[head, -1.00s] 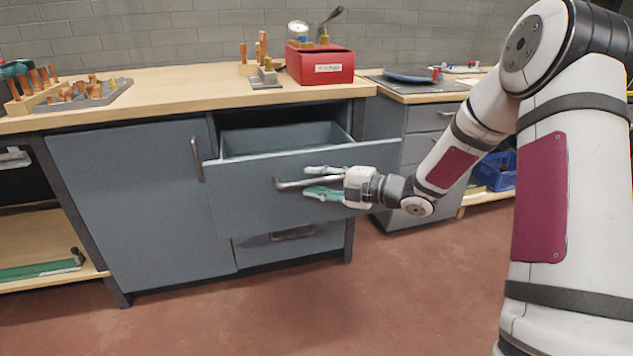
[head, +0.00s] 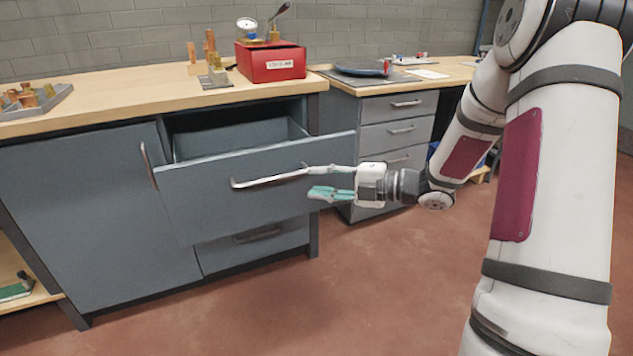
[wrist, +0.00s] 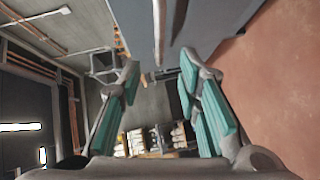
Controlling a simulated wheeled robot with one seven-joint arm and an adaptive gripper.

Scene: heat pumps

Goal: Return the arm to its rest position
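My gripper (head: 328,182) is open in front of the pulled-out drawer, in the head view. Its teal-padded fingers point left, near the right end of the drawer's bar handle (head: 270,179). In the wrist view the two fingers (wrist: 160,90) stand wide apart with nothing between them. The handle shows beyond them at the top of the wrist view (wrist: 158,30). In the head view one finger overlaps the handle's right end, and I cannot tell whether they touch. The grey drawer (head: 225,215) stands open and looks empty in the part that shows.
A wooden worktop (head: 130,95) carries a red box (head: 270,62) and brass fittings. A closed grey door (head: 90,215) is left of the drawer. A second drawer cabinet (head: 398,108) stands behind my gripper. The red floor (head: 350,290) in front is clear.

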